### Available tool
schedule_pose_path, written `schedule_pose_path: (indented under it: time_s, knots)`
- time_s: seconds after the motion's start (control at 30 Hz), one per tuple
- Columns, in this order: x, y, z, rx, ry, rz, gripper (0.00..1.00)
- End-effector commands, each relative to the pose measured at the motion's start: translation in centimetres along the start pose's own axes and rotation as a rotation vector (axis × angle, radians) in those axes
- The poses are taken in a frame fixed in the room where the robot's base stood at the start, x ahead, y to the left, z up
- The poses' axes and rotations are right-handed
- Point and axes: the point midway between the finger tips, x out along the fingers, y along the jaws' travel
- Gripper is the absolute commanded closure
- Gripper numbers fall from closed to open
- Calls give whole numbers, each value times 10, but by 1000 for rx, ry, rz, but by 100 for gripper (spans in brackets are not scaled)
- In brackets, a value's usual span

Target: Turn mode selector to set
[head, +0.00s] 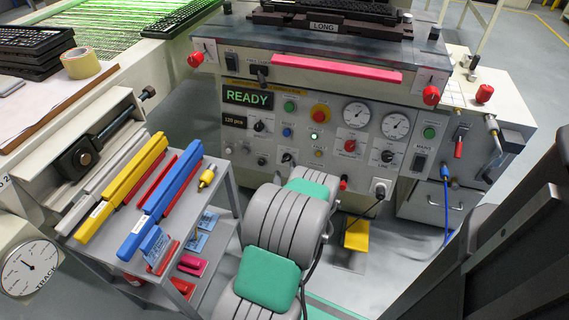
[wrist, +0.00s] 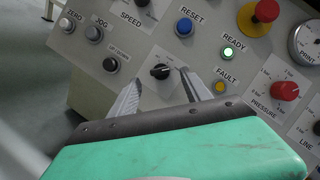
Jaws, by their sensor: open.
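A black rotary knob (wrist: 160,71) with a light pointer line sits on the panel in the wrist view, between the tips of my gripper (wrist: 158,77). I take it as the mode selector, but its label and position marks are too small to read. In the head view the same knob (head: 288,157) shows just beyond the green-padded end of my arm. My gripper is open, with one grey finger on each side of the knob. I cannot tell whether either finger touches it. The fingertips are hidden or unclear in the head view.
Around the knob are a lit green READY lamp (wrist: 228,51), a yellow FAULT lamp (wrist: 219,87), a blue RESET button (wrist: 184,27) and a red PRESSURE knob (wrist: 285,91). A READY display (head: 248,97) is lit. A cart (head: 228,180) with coloured bars stands left of my arm.

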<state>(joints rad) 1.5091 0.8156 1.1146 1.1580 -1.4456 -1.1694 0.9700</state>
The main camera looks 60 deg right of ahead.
Motion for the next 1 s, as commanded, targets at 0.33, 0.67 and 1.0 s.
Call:
schedule_pose_path:
  time_s: [0.33, 0.67, 1.0]
  knots:
    - [35, 0, -1, -2, 1, 1, 44]
    - [54, -1, -2, -1, 3, -2, 44]
    - [54, -2, -2, -1, 3, -3, 55]
